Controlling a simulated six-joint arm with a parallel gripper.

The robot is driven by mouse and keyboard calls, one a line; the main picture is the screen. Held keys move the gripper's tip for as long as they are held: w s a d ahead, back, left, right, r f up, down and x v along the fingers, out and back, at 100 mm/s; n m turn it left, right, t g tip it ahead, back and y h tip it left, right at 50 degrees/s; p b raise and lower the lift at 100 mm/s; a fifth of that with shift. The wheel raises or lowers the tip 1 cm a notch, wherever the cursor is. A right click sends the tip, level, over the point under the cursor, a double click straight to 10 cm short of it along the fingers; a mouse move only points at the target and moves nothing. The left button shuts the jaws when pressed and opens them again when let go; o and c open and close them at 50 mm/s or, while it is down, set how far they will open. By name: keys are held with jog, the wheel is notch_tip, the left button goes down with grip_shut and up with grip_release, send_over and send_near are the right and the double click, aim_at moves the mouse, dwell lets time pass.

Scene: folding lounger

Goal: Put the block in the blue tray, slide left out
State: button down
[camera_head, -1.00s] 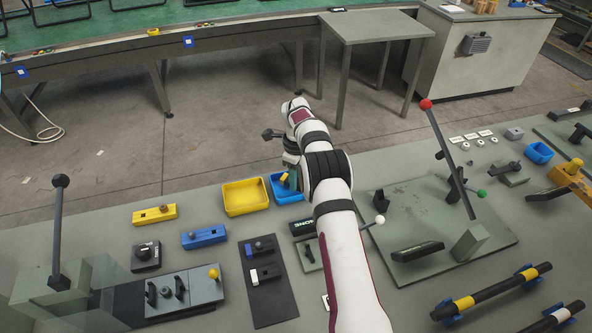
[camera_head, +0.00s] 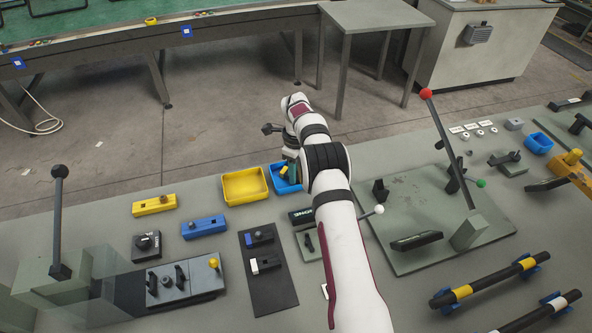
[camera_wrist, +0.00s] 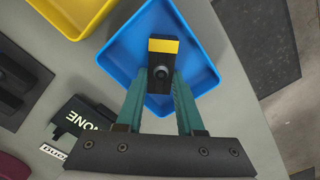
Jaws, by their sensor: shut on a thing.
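The block (camera_wrist: 162,57) is dark with a yellow band across one end and a round dark spot on its face. My gripper (camera_wrist: 162,80) is shut on it, with a teal finger on either side. In the wrist view the block is seen over the floor of the blue tray (camera_wrist: 203,62); I cannot tell whether it touches the floor. In the head view the blue tray (camera_head: 276,182) is partly hidden behind my arm and gripper (camera_head: 291,176). A blue slide unit (camera_head: 204,229) and a yellow slide unit (camera_head: 154,205) lie to the tray's left.
A yellow tray (camera_head: 245,186) stands right beside the blue tray. A black label box (camera_head: 301,216) lies in front of it. A dark panel with switches (camera_head: 267,280) lies nearer. A tall lever (camera_head: 60,220) stands at left, a red-knobbed lever (camera_head: 447,140) at right.

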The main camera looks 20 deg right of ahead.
jog(key=shift+f, duration=0.1)
jog(key=shift+c, duration=2.3)
grip_release()
notch_tip(320, 180, up, 16)
jog(key=s+a+r+n, duration=0.3)
jog(key=s+r+n, duration=0.25)
jog(key=r, duration=0.25)
jog(key=s+a+r+n+y, duration=0.1)
jog(key=s+a+r+n, duration=0.15)
jog(key=s, duration=0.45)
jog(key=s+a+r+n, duration=0.2)
jog(key=s+n, duration=0.2)
jog(key=s, duration=0.4)
jog(key=s+a+f+n, duration=0.2)
jog(key=s+f+n, duration=0.1)
jog(key=s, duration=0.8)
jog(key=s+a+f+n, duration=0.2)
jog(key=s+f+n, duration=0.2)
jog(key=s, duration=0.7)
jog(key=n, duration=0.2)
jog(key=shift+s+f+n+y, duration=0.2)
jog(key=shift+n+y, duration=0.1)
jog(key=shift+y, duration=0.1)
